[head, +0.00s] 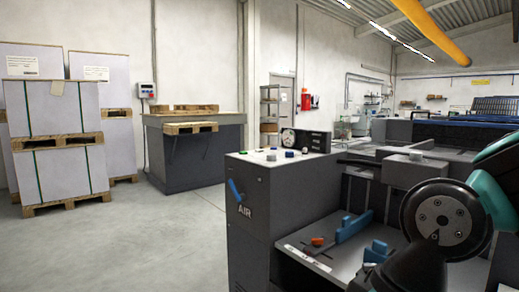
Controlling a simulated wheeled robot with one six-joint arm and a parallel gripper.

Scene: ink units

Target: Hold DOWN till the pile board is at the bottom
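A small grey control box (147,90) with a red part hangs on the back wall; its markings are too small to read. To its right stands a dark grey block-like unit (190,160) with a wooden board or pallet (190,128) at its top front edge and more wood behind. I cannot tell whether this is the pile board. A dark grey console (262,205) marked AIR has green, white and blue buttons (271,156) on top; no DOWN label is readable. My arm, dark with teal parts, fills the lower right. My gripper is not in view.
Tall wrapped stacks (62,110) stand on wooden pallets (60,143) at the left. The grey floor (150,235) is open at the lower left and centre. A machine bed with a blue clamp (353,226) and an orange knob (318,241) lies beside the console.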

